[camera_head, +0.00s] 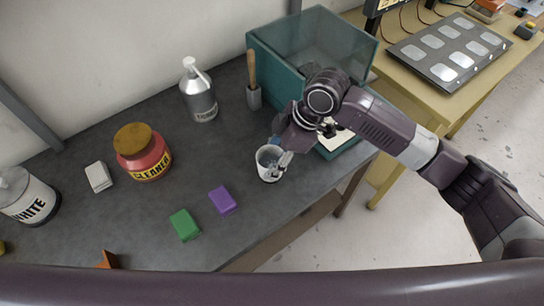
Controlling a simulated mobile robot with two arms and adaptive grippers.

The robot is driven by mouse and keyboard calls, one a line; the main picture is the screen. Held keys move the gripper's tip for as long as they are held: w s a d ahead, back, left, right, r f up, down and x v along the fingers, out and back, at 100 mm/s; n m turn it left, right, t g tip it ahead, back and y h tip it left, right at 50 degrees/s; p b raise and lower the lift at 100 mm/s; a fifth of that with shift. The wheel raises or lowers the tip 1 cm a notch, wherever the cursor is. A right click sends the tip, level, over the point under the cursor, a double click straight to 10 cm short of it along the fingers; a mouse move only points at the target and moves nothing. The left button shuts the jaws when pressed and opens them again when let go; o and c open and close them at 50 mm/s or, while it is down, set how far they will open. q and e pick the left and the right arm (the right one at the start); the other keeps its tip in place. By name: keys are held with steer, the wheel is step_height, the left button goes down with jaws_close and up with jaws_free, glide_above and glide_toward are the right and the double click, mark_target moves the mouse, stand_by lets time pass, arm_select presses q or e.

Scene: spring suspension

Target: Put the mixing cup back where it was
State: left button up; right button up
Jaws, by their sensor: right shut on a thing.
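The mixing cup (268,165) is a small white cup with a greyish inside, near the front right of the dark grey table (130,215). My right gripper (281,158) is shut on the cup at its right side, with the arm coming in from the right. The cup looks upright; I cannot tell whether its base touches the table. My left gripper is not in view.
A teal glass-walled tank (285,60) stands behind the gripper. A brush (253,85), a silver bottle (198,92), a red cleaner jar (143,155), a white can (25,196), and white (98,177), green (184,225) and purple (223,201) blocks stand around. The table's middle is clear.

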steer(key=o, duration=1.5)
steer(key=shift+c, duration=0.2)
steer(key=b+v, duration=0.1)
steer(key=v, duration=1.1)
steer(key=shift+b, duration=0.4)
steer(key=shift+r, duration=0.15)
